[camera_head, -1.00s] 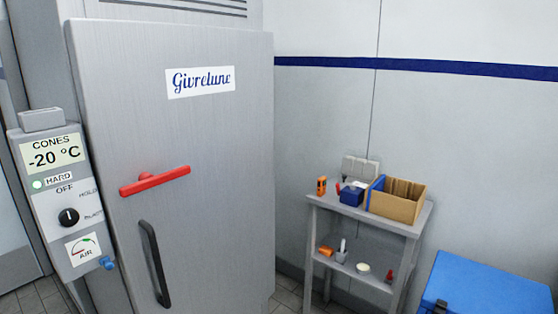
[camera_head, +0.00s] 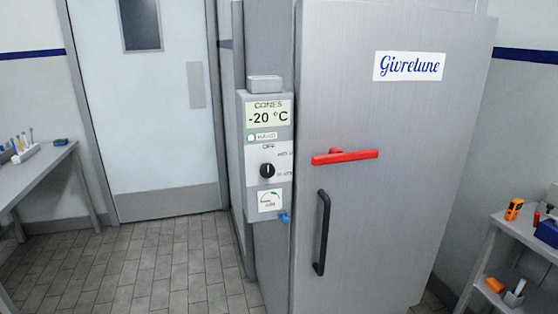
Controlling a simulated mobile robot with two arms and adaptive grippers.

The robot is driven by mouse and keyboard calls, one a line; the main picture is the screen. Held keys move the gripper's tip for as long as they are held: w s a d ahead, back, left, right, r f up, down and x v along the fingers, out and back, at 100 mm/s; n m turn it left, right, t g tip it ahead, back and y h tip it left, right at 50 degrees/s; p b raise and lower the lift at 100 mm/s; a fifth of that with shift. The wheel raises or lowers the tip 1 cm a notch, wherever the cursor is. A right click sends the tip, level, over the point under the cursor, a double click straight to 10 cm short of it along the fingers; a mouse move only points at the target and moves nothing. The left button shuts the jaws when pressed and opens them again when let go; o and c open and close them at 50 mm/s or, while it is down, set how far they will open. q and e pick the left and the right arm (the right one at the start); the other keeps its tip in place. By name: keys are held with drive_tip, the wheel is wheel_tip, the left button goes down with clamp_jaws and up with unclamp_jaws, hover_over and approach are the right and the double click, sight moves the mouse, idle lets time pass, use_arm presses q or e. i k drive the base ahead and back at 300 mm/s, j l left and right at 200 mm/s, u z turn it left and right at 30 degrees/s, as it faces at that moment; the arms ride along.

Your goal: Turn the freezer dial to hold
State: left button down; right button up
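The freezer (camera_head: 390,220) is a tall grey cabinet with a shut door, standing right of centre. Its control box (camera_head: 265,150) is on the left side of the door. The black dial (camera_head: 267,171) sits on the box's white plate, with OFF printed above it and further labels to its right, now hard to read. The dial's white mark looks roughly upright, toward OFF. The display (camera_head: 268,114) above reads CONES -20 °C, with a green light (camera_head: 251,137) below it. Neither of my grippers shows in the head view.
A red lever (camera_head: 345,156) and a black handle (camera_head: 323,232) stick out from the freezer door. A blue valve (camera_head: 284,217) is under the box. A shelf (camera_head: 495,222) stands at right, a table (camera_head: 35,165) at left. Tiled floor (camera_head: 160,270) before the white door (camera_head: 150,110) is clear.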

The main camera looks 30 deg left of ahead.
sight(267, 170)
drive_tip(key=u, duration=1.05)
